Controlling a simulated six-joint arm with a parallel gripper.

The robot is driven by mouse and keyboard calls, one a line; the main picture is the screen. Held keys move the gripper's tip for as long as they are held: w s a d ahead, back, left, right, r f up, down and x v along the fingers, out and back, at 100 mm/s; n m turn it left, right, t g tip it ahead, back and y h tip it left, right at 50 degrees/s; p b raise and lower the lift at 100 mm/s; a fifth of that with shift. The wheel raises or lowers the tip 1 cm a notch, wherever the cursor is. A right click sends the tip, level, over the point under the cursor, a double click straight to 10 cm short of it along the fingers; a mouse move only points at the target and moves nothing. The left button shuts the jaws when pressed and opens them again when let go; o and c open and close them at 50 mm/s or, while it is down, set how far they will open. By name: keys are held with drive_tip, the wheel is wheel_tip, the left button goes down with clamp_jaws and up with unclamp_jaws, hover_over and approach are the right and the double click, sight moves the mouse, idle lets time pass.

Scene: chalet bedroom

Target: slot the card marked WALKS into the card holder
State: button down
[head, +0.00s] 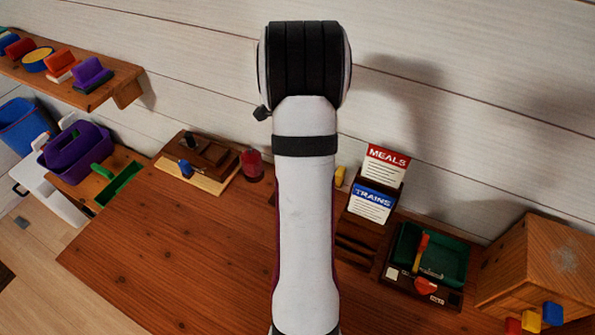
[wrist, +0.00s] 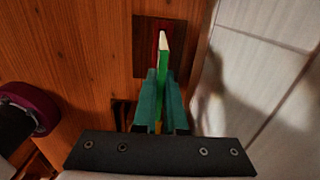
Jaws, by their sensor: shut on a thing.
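My gripper (wrist: 162,82) shows in the wrist view, its teal fingers shut on a thin card (wrist: 163,50) seen nearly edge-on. The card is green with a white end, and its lettering cannot be read from here. In the head view my arm hides the gripper and this card. The dark wooden card holder (head: 356,246) stands right of my arm. It bears a red-headed MEALS card (head: 385,166) at the back and a blue-headed TRAINS card (head: 371,204) in front, with bare slots nearer the front.
A dark wooden piece (wrist: 148,60) lies below the card in the wrist view; I cannot tell what it is. A green-lined tray (head: 437,258) and wooden box (head: 545,265) stand right. A wooden stand (head: 207,155) and red object (head: 252,165) stand left. The front-left table is clear.

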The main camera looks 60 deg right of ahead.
wheel_tip(320, 180, up, 16)
drive_tip(key=w+a+r+n, duration=0.1)
drive_tip(key=w+a+n, duration=0.6)
drive_tip(key=a+n, duration=0.65)
drive_tip(key=w+a+n, duration=0.8)
drive_tip(key=a+n, duration=0.4)
drive_tip(key=n, duration=0.3)
drive_tip(key=s+d+f+m, duration=0.2)
drive_tip(key=s+d+m, duration=0.5)
drive_tip(key=s, duration=0.4)
drive_tip(key=s+d+f+m, duration=0.2)
drive_tip(key=s+d+m, duration=0.3)
drive_tip(key=s+d, duration=0.45)
drive_tip(key=s+a+f+m, duration=0.2)
drive_tip(key=s+a+m, duration=0.1)
drive_tip(key=s+m, duration=0.65)
drive_tip(key=s+a+f+m, duration=0.25)
drive_tip(key=s+m, duration=0.45)
drive_tip(key=s, duration=0.6)
drive_tip(key=w+d+f, duration=0.1)
drive_tip(key=w+f, duration=0.2)
drive_tip(key=w+d+f, duration=0.2)
drive_tip(key=w+f, duration=0.1)
drive_tip(key=f, duration=0.1)
drive_tip(key=w+d+f, duration=0.2)
drive_tip(key=w+f, duration=0.1)
drive_tip(key=shift+w+d+f, duration=0.25)
